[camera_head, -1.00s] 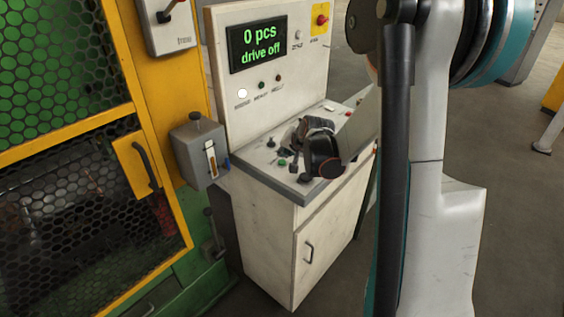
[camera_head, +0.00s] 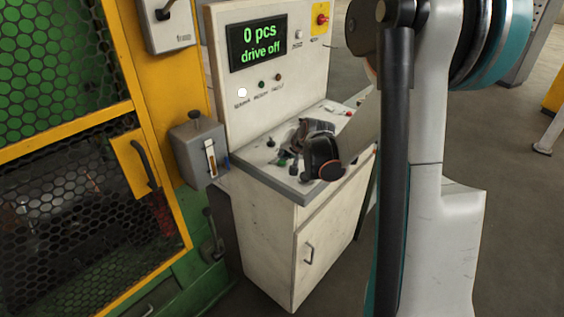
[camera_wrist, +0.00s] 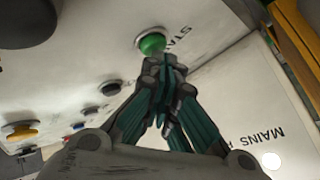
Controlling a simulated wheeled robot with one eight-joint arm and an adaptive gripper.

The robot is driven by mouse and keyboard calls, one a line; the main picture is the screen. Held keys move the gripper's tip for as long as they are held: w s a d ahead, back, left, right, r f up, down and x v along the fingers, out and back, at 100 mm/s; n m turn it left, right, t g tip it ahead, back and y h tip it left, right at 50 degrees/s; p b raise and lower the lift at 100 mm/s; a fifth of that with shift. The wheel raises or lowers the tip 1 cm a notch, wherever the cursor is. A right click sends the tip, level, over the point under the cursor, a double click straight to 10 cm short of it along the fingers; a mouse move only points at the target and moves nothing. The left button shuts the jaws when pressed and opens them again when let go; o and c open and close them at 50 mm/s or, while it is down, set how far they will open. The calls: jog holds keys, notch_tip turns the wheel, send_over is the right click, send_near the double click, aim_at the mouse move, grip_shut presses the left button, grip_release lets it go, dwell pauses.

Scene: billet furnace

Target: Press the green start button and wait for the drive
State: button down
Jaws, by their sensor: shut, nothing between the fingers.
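The green start button (camera_wrist: 152,43) sits on the console's sloped desk, with partly hidden "START" lettering beside it in the wrist view. My gripper (camera_wrist: 160,62) is shut and empty, its fingertips right at the near edge of the button. I cannot tell whether they touch it. In the head view the green button (camera_head: 282,162) is small, just left of my gripper (camera_head: 295,160), whose fingertips are partly hidden by my wrist. The display (camera_head: 258,44) on the upright panel reads "0 pcs" and "drive off".
Several dark knobs (camera_wrist: 111,88) and a yellow button (camera_wrist: 20,130) line the desk near the green button. A white lamp (camera_head: 242,92) is lit on the panel. A red emergency button (camera_head: 321,19) is at upper right. A grey lever box (camera_head: 200,152) and yellow-framed mesh guard stand left.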

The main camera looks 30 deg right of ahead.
aim_at(285, 161)
jog(key=shift+f, duration=0.25)
jog(key=shift+r, duration=0.15)
dwell(0.4)
jog(key=shift+r+p, duration=0.35)
jog(key=shift+r, duration=0.35)
jog(key=shift+r+p, duration=1.7)
jog(key=shift+r, duration=0.8)
